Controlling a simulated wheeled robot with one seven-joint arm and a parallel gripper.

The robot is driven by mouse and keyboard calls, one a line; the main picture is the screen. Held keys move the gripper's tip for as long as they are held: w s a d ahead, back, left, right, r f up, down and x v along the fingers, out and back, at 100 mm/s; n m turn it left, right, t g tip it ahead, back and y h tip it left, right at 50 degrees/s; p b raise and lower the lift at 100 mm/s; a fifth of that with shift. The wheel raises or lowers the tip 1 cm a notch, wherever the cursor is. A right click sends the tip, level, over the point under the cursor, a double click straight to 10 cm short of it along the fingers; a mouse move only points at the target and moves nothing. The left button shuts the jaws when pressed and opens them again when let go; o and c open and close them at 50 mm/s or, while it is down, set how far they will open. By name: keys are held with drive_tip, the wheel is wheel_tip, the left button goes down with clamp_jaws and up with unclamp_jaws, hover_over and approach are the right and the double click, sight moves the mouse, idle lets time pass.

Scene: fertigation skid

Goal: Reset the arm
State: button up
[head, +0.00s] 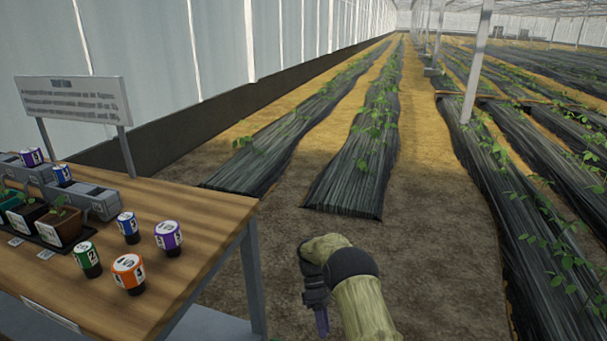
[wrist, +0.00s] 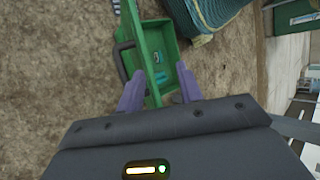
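My arm reaches out over the bare soil to the right of the wooden table (head: 200,215). My gripper (head: 321,322) hangs at its end with the fingers pointing down. In the wrist view my gripper (wrist: 160,84) shows two purple fingers standing apart, with nothing held between them. Beyond the fingers, a green open box (wrist: 163,30) with a dark handle lies on the ground.
Black-covered plant rows (head: 345,185) lie ahead. A teal ribbed object (wrist: 208,15) lies near the box.

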wheel_tip(320, 180, up, 8)
drive_tip(key=s+d+m+t, duration=0.2)
drive_tip(key=m+t, duration=0.1)
drive_tip(key=s+d+r+m+t+y+p, duration=0.15)
drive_tip(key=s+d+r+m+t, duration=0.25)
drive_tip(key=s+r+m, duration=0.45)
drive_tip(key=s+d+r+m+t+y+p, duration=0.1)
drive_tip(key=s+d+r+m+t+p, duration=0.4)
drive_tip(key=s, duration=0.6)
wheel_tip(320, 180, up, 38)
drive_tip(key=a+n+g+p, duration=0.1)
drive_tip(key=p, duration=3.3)
drive_tip(key=shift+w+a+r+p, duration=0.2)
drive_tip(key=shift+w+a+p, duration=0.1)
drive_tip(key=shift+a, duration=0.1)
drive_tip(key=shift+h, duration=0.25)
